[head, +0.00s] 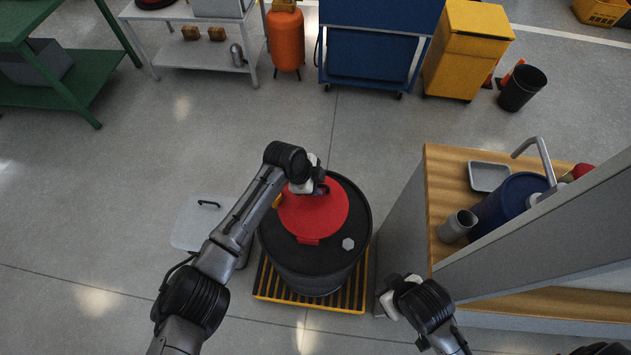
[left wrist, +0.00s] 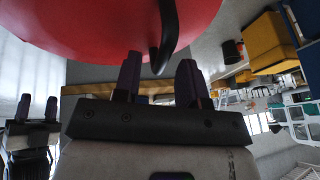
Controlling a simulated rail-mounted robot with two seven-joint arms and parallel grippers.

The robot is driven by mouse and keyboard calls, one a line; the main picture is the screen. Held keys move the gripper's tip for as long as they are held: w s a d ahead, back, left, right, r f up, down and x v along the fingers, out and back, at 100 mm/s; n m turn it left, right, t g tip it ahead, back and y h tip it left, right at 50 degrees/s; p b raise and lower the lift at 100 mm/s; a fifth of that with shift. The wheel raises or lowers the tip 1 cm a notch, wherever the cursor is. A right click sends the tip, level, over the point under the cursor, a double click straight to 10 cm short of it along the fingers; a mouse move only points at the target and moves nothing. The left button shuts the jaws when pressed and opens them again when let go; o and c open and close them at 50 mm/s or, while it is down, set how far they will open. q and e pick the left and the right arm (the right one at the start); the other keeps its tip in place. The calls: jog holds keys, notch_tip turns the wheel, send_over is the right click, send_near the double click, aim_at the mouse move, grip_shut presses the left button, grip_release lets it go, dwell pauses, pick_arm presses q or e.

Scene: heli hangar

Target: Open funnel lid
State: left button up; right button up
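The round red funnel lid (head: 325,215) lies over the top of a black drum (head: 315,265) and looks closed. A red tab shows at its near edge. My left gripper (head: 318,187) is at the lid's far side. In the left wrist view, the lid (left wrist: 100,25) fills the top, and its dark curved handle (left wrist: 168,35) comes down toward the gap between my left fingers (left wrist: 160,78). These fingers are apart; I cannot tell whether they touch the handle. My right gripper (head: 388,300) is right of the drum; its parted fingers show at the left wrist view's left edge (left wrist: 35,110).
The drum stands on a yellow-edged grated pallet (head: 310,290). A grey box (head: 198,222) is left of it. A wooden-topped workbench (head: 450,180) with a blue container (head: 505,205) stands close on the right. The floor behind the drum is clear.

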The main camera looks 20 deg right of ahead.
pick_arm(q)
jog(key=shift+c, duration=0.3)
grip_shut()
